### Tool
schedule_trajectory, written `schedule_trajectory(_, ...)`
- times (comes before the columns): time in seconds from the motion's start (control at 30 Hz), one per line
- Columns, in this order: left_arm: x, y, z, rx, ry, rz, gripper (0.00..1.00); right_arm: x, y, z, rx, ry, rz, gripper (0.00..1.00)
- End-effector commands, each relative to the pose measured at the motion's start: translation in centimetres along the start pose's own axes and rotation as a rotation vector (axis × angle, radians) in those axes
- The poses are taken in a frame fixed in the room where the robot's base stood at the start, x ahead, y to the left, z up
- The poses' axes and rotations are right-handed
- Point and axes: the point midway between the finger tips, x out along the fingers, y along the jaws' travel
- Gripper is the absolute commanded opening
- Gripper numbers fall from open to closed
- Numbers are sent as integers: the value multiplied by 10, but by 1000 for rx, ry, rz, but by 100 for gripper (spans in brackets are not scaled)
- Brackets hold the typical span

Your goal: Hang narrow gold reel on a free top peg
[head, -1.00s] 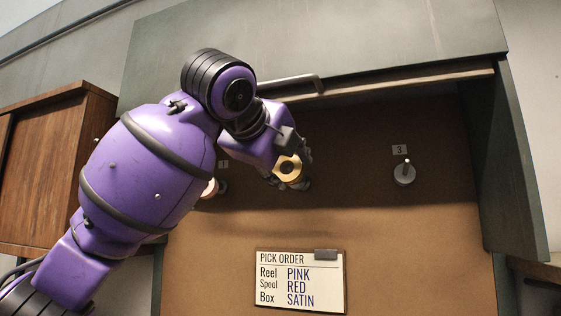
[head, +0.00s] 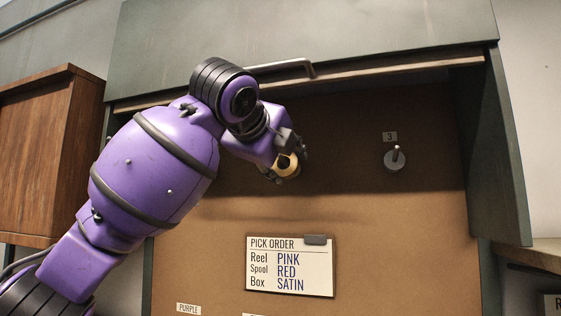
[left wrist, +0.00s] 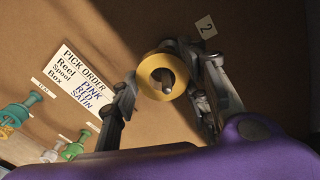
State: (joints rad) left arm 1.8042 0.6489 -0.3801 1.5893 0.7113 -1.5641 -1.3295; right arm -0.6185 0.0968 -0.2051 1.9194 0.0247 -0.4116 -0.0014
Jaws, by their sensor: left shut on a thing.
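The narrow gold reel (head: 287,165) is between the fingers of my left gripper (head: 288,160), in front of the brown board. In the left wrist view, the fingers of the left gripper (left wrist: 162,82) are shut on the gold reel (left wrist: 152,72), one on each side. A grey rounded peg tip (left wrist: 167,86) shows inside the reel's hole, beside the label 2 (left wrist: 205,27). I cannot tell how far the reel sits along this peg. Peg 3 (head: 396,157) is bare, under its label. Peg 1 is hidden behind my left arm. My right gripper is out of view.
A cabinet hood with a handle (head: 285,66) overhangs the board, and a side panel (head: 508,150) bounds it at right. A pick order card (head: 290,266) is below. Teal (left wrist: 12,114) and green spools (left wrist: 73,150) are low in the wrist view.

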Motion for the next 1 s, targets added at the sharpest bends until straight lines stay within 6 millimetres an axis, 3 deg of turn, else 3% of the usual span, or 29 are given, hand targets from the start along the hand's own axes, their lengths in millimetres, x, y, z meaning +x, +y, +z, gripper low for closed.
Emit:
schedule_trajectory(0.23,0,0,0,0,0,0,23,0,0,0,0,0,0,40)
schedule_trajectory(0.27,0,0,0,0,0,0,43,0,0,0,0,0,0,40)
schedule_trajectory(0.43,0,0,0,0,0,0,64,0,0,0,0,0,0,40)
schedule_trajectory(0.77,-2,0,0,0,0,0,64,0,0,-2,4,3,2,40)
schedule_trajectory(1.0,-36,-1,1,2,-2,-4,64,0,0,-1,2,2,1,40)
